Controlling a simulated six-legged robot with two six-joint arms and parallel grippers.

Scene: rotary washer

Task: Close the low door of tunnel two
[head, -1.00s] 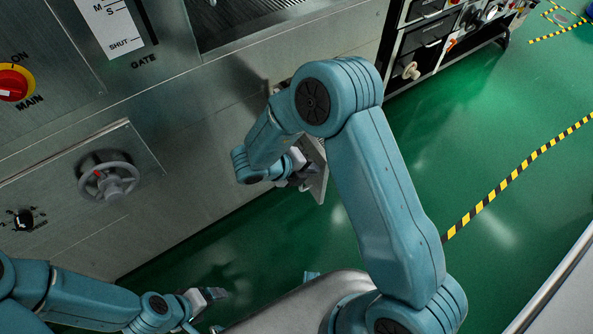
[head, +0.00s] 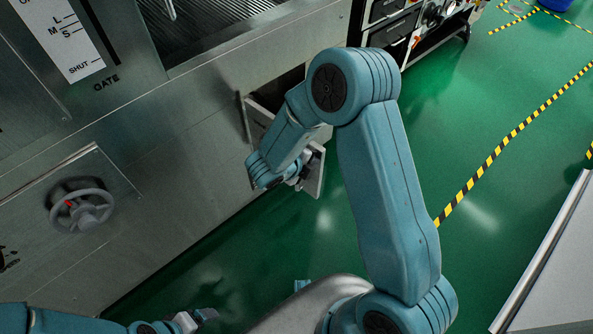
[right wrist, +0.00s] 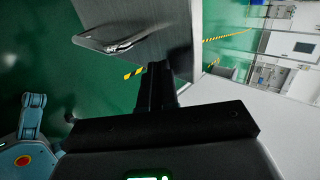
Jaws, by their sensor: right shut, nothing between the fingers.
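The low door (head: 317,172) is a grey metal panel that stands swung out from the lower front of the steel machine, behind my right arm in the head view. A dark opening (head: 290,88) shows beside it. In the right wrist view, a grey panel (right wrist: 168,30) with a bar handle (right wrist: 118,42) fills the top middle. My right gripper (right wrist: 158,72) is shut and empty, its tips at the panel's lower edge; I cannot tell if they touch.
A grey handwheel (head: 82,208) sticks out of the machine front at left. A gate scale (head: 72,42) is above it. A rack with dark drawers (head: 392,38) stands at the back. A pale surface (head: 550,275) is at right. Green floor between is clear.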

